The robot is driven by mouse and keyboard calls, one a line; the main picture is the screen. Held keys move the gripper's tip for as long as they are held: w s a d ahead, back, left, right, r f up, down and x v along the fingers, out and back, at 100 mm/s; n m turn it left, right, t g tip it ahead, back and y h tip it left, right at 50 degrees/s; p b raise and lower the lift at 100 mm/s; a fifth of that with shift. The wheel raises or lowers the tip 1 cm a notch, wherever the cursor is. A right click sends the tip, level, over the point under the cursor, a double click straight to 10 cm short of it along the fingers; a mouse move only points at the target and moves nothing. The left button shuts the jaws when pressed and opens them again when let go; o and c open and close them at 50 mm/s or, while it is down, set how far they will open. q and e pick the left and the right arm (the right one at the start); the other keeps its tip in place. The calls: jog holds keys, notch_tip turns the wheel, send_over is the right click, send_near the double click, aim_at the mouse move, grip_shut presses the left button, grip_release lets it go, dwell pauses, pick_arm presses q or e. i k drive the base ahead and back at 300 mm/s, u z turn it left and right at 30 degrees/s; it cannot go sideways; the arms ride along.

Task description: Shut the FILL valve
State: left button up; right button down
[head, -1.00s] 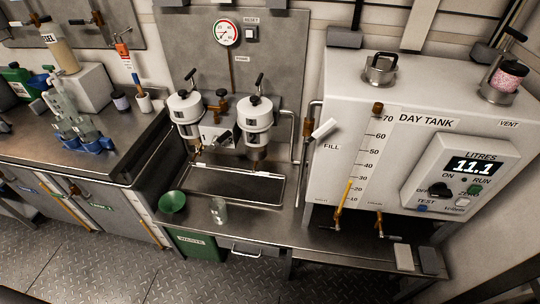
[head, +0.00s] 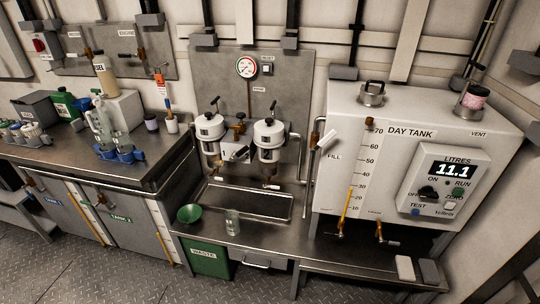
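The day tank (head: 345,105) is a white box on the right with a sight scale and the label FILL on its left face. The FILL valve (head: 328,137) shows a white lever at the tank's upper left edge, beside that label. The lever slants up to the right, at an angle to the steel pipe (head: 311,165) that runs down beside the tank. I cannot tell from this how far the valve is open. The display (head: 452,168) reads 11.1 litres. Neither of my grippers is in view.
Two white filter housings (head: 269,135) stand left of the tank above a drip tray (head: 247,200). Small brass valves (head: 379,232) hang under the tank. The floor (head: 100,275) in front is clear.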

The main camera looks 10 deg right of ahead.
aim_at(332, 133)
jog(key=u, duration=0.6)
jog(key=k, duration=0.8)
jog(key=u, duration=0.75)
jog(key=i, duration=1.8)
jog(key=z, duration=1.35)
jog(key=i, duration=0.65)
jog(key=z, duration=0.8)
